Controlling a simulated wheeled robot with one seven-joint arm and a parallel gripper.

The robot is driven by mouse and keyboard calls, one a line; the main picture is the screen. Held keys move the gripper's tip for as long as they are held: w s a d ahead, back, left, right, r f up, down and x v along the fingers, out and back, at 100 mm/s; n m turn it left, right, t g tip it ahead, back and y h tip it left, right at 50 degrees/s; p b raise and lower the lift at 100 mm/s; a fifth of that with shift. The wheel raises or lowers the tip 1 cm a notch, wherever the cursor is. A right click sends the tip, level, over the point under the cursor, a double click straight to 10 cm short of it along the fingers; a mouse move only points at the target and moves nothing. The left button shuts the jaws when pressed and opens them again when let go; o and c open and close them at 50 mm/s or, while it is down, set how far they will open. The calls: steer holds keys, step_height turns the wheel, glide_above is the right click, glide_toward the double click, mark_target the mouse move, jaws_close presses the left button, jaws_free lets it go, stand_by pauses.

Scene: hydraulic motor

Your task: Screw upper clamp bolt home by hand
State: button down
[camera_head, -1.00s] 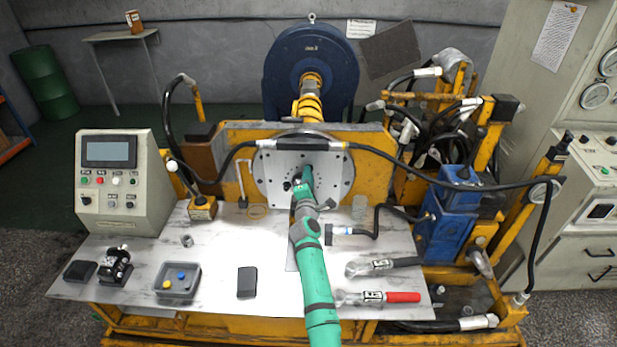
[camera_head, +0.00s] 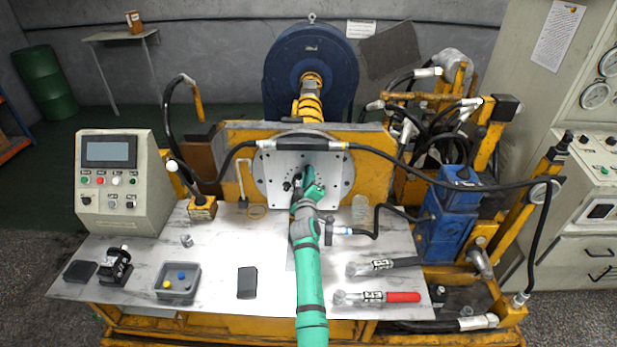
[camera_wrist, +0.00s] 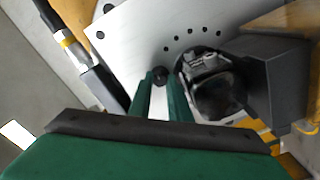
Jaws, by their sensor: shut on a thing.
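My green gripper (camera_head: 306,180) is at the face of the light grey mounting plate (camera_head: 341,190). In the wrist view the gripper's (camera_wrist: 160,86) two fingers come close together at a small dark bolt head (camera_wrist: 160,74), shut on it at the plate (camera_wrist: 140,38). The bolt's shank is hidden, so I cannot tell how deep it sits. A dark round part with a bright metal top (camera_wrist: 214,92) sits right beside the fingers. In the head view my gripper and wrist cover the bolt.
A black hose (camera_head: 400,158) arches in front of the plate. A control box (camera_head: 118,180) stands at left. A grey tray (camera_head: 178,283) and a black block (camera_head: 247,282) lie on the bench, with a red-handled tool (camera_head: 385,297) at right. The left front bench is partly clear.

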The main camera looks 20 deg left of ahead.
steer(key=m, duration=0.4)
steer(key=shift+f+m, duration=0.1)
steer(key=shift+m, duration=0.2)
steer(key=m, duration=0.3)
steer(key=shift+m, duration=0.4)
steer(key=m, duration=0.4)
steer(key=shift+m, duration=2.2)
steer(key=shift+d, duration=0.1)
steer(key=c, duration=1.6)
jaws_free()
steer(key=shift+c, duration=0.2)
